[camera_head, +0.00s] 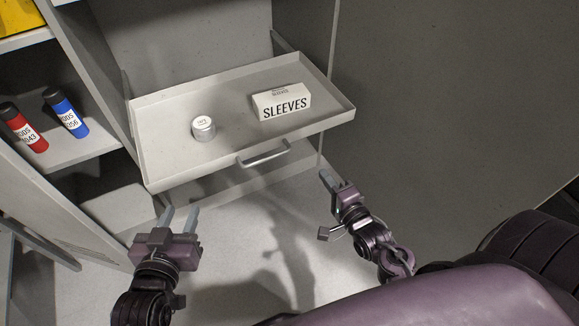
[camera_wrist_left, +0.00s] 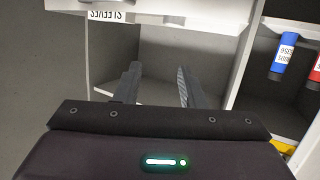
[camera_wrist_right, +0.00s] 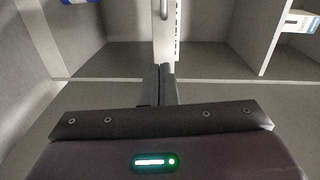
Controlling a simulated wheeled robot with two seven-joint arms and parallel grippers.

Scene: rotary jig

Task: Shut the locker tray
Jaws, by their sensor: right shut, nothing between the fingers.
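The locker tray (camera_head: 225,160) is a pale grey shallow tray that sticks out of the locker, with a bar handle (camera_head: 264,154) on its front. On it stand a white box marked SLEEVES (camera_head: 283,102) and a small round tin (camera_head: 203,127). My left gripper (camera_head: 179,214) is open and empty, in front of and below the tray's left front corner. In the left wrist view its fingers (camera_wrist_left: 157,70) are apart, with the tray's edge above them. My right gripper (camera_head: 325,175) is shut and empty, right of the handle and apart from it. Its closed fingers show in the right wrist view (camera_wrist_right: 159,68).
Left of the tray, a locker shelf (camera_head: 75,148) holds a red cylinder (camera_head: 24,128) and a blue cylinder (camera_head: 66,113). A yellow item (camera_head: 18,15) sits on the shelf above. The floor (camera_head: 250,225) before the tray is clear.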

